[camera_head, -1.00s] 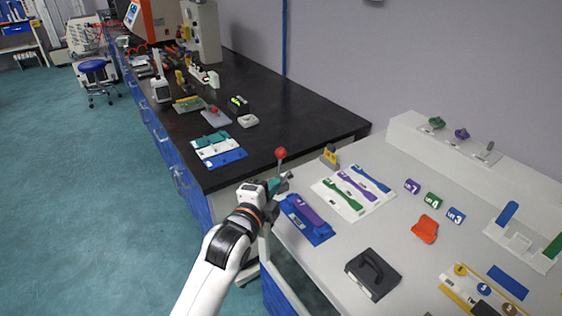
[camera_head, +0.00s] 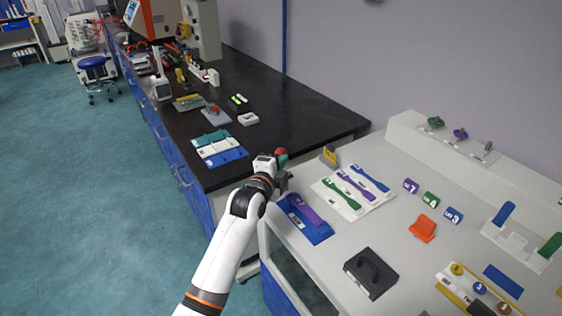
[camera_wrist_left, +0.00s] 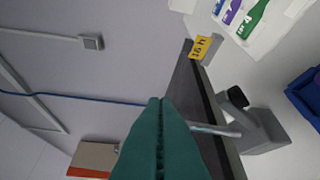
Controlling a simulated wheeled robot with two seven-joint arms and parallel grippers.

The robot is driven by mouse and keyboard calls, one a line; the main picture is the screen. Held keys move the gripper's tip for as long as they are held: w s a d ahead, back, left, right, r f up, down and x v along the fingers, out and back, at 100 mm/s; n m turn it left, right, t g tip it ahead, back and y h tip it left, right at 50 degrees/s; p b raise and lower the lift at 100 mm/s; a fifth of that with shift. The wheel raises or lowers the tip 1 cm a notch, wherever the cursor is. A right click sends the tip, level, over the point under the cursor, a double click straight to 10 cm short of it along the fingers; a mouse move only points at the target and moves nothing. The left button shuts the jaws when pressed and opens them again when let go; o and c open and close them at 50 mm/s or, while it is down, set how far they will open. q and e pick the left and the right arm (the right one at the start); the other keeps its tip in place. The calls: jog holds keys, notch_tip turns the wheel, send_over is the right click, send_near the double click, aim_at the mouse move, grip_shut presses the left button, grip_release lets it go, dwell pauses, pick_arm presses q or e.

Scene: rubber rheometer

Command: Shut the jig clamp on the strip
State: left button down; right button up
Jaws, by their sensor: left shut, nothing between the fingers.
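The blue jig (camera_head: 296,226) lies at the left end of the light bench with a purple strip (camera_head: 309,213) along it. The clamp lever's red ball knob (camera_head: 281,152) stands high above the jig's far end, so the lever is raised. In the left wrist view the metal lever rod (camera_wrist_left: 222,130) runs from a grey clamp block (camera_wrist_left: 262,134) to behind my fingers, where the knob is hidden. My left gripper (camera_head: 282,160) is shut and empty, right at the knob; I cannot tell whether it touches. Its teal fingers fill the lower middle of the wrist view (camera_wrist_left: 160,125). My right gripper is out of view.
A yellow marker (camera_head: 329,155) stands just beyond the jig. A white tray (camera_head: 364,208) with several coloured strips lies to the right. A dark bench (camera_head: 290,118) lies behind.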

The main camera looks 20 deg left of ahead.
pick_arm(q)
jog(key=shift+r, duration=0.1)
jog(key=shift+w+a+r+p, duration=0.25)
jog(key=shift+a+r+p, duration=0.1)
jog(key=shift+p, duration=0.45)
jog(key=w+a+f+n+g+h+b, duration=0.1)
jog(key=w+a+n+g+h+b, duration=0.1)
jog(key=w+a+n+g, duration=0.4)
jog(key=shift+w+a+f+n+h+b, duration=0.4)
jog(key=shift+w+a+h, duration=0.3)
jog(key=shift+a, duration=1.2)
